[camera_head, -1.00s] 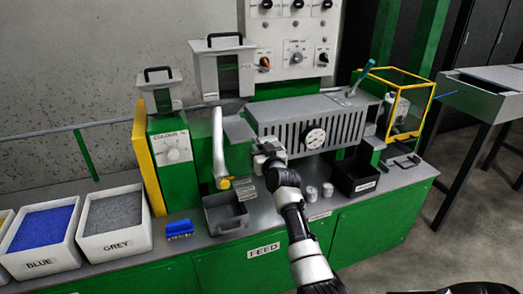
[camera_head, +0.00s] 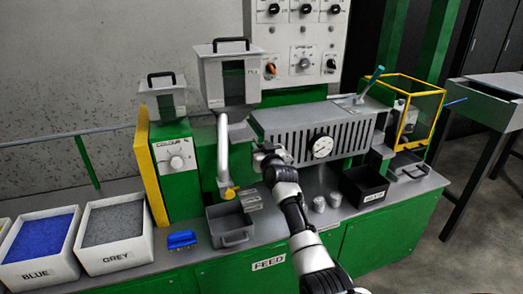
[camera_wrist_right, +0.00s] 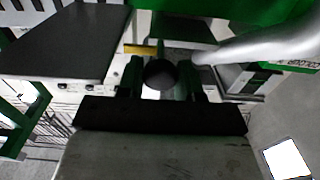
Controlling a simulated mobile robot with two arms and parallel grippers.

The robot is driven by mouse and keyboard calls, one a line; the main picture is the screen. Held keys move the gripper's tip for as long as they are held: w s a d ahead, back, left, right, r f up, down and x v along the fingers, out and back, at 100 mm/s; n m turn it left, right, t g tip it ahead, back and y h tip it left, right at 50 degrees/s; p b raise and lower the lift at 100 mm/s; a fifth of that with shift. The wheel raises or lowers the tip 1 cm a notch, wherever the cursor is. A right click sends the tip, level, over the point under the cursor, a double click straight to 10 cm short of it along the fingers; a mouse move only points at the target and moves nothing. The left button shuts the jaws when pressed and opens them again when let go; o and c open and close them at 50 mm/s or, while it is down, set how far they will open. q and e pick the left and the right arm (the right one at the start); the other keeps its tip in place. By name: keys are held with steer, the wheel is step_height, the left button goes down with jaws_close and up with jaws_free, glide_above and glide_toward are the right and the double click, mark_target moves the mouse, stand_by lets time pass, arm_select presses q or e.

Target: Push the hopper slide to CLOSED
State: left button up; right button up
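The grey hopper (camera_head: 230,75) with a black handle stands on the machine behind the long grey slotted barrel housing (camera_head: 300,135). A flat grey plate (camera_head: 241,131) juts from the left end of the housing, below the hopper; it may be the slide, but I read no CLOSED mark. My right gripper (camera_head: 262,158) is in front of the housing's left end, just below this plate. In the right wrist view its two fingers (camera_wrist_right: 162,78) stand apart, with a dark round thing (camera_wrist_right: 160,73) between or beyond them; contact is unclear. My left gripper is not in view.
A curved grey pipe (camera_head: 223,150) with a yellow end stands left of my gripper. A grey tray (camera_head: 231,226), two small metal cylinders (camera_head: 326,202) and a black bin (camera_head: 363,187) are on the bench. Blue (camera_head: 37,247) and grey (camera_head: 116,235) pellet bins are at left.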

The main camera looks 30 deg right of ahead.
steer(key=o, duration=0.4)
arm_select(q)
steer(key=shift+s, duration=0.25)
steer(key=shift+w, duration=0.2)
arm_select(e)
steer(key=v, duration=1.1)
steer(key=shift+f, duration=0.1)
